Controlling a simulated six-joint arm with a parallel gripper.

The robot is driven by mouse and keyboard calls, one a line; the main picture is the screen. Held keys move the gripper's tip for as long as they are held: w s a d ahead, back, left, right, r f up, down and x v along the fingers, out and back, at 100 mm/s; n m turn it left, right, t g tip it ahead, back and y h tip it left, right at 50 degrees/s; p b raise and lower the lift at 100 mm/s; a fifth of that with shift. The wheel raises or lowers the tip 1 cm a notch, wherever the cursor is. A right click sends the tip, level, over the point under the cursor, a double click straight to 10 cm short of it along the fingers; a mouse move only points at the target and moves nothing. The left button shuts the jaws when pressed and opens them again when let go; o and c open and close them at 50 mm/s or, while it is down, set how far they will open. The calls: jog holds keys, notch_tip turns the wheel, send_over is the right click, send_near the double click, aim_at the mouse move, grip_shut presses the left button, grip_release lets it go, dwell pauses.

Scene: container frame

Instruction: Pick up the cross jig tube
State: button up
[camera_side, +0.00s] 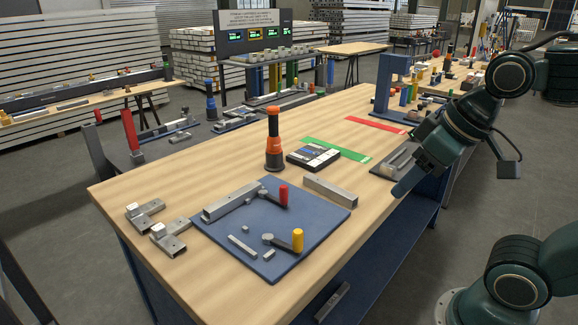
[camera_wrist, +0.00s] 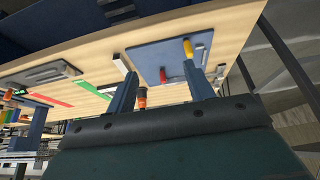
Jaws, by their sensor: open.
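A loose square grey metal tube (camera_side: 331,191), which looks like the cross tube, lies on the bench beside the far right edge of the blue jig plate (camera_side: 318,222). In the wrist view this tube (camera_wrist: 120,65) shows left of the plate, close to one fingertip in the picture. Another square tube (camera_side: 231,201) lies on the plate by the red-handled clamp (camera_side: 284,195); a yellow-handled clamp (camera_side: 297,240) is nearer. I cannot tell for sure which tube is the cross one. My gripper (camera_side: 405,184) is open and empty, to the right of the loose tube and apart from it. It also shows in the wrist view (camera_wrist: 162,84).
An orange and black tool (camera_side: 274,145) stands upright behind the plate, next to a dark flat box (camera_side: 313,157). Green (camera_side: 335,148) and red (camera_side: 376,125) strips lie farther back. Bracketed tube pieces (camera_side: 145,212) lie at left.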

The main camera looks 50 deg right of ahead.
jog(key=w+d+r+g, duration=0.1)
jog(key=w+d+r, duration=0.2)
jog(key=w, duration=0.4)
jog(key=g, duration=0.4)
send_over(325, 183)
notch_tip(325, 183, down, 10)
jog(key=shift+m, duration=0.4)
jog(key=shift+f, duration=4.3)
